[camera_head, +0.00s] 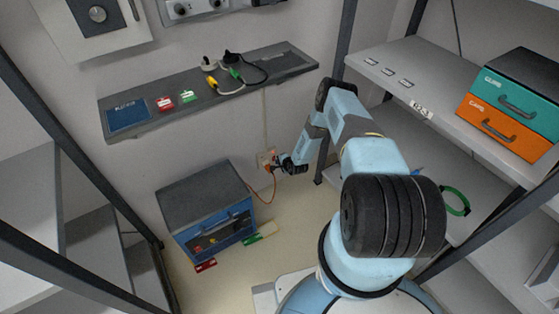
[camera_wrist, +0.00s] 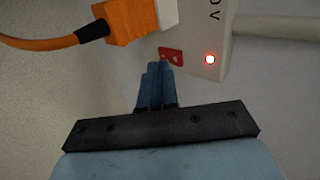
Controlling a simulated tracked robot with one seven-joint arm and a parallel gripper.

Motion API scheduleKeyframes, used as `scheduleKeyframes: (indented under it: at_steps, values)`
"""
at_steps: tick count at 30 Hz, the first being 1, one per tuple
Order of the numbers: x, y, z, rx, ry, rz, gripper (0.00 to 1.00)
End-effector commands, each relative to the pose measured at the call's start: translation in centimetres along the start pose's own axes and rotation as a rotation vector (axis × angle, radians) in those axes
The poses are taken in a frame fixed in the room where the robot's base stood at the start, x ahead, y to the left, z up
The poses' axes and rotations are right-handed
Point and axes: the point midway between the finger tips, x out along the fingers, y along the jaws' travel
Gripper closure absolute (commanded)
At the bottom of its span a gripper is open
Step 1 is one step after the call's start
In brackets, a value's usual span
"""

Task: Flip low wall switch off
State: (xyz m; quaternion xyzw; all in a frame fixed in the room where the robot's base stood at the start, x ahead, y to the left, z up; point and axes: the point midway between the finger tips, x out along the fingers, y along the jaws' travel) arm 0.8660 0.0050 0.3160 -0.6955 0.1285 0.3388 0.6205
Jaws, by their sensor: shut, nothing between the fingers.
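The low wall switch is a small red rocker (camera_wrist: 171,55) on a white socket plate (camera_wrist: 224,30), with a lit red lamp (camera_wrist: 210,59) beside it. An orange plug (camera_wrist: 127,17) sits in the socket, next to the switch. In the head view the socket (camera_head: 264,158) is low on the wall, partly hidden by my wrist. My gripper (camera_wrist: 160,66) is shut and empty, its fingertips at the lower edge of the red rocker. I cannot tell whether they touch it. My gripper (camera_head: 276,161) is small and dark in the head view.
An orange cable (camera_head: 273,187) runs from the plug down to a blue-grey cabinet (camera_head: 206,208) on the floor. A grey wall shelf (camera_head: 150,125) with plugs and cards is above. Shelving (camera_head: 390,65) with teal and orange drawer boxes (camera_head: 515,95) stands at right.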

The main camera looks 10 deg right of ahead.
Motion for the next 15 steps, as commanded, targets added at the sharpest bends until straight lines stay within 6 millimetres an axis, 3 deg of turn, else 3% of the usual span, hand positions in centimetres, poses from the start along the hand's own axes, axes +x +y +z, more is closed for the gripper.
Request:
scheduleKeyframes:
  at_steps: [15]
  values:
    - [0.96, -0.99, -0.07, 0.001, 0.001, 0.001, 1.00]
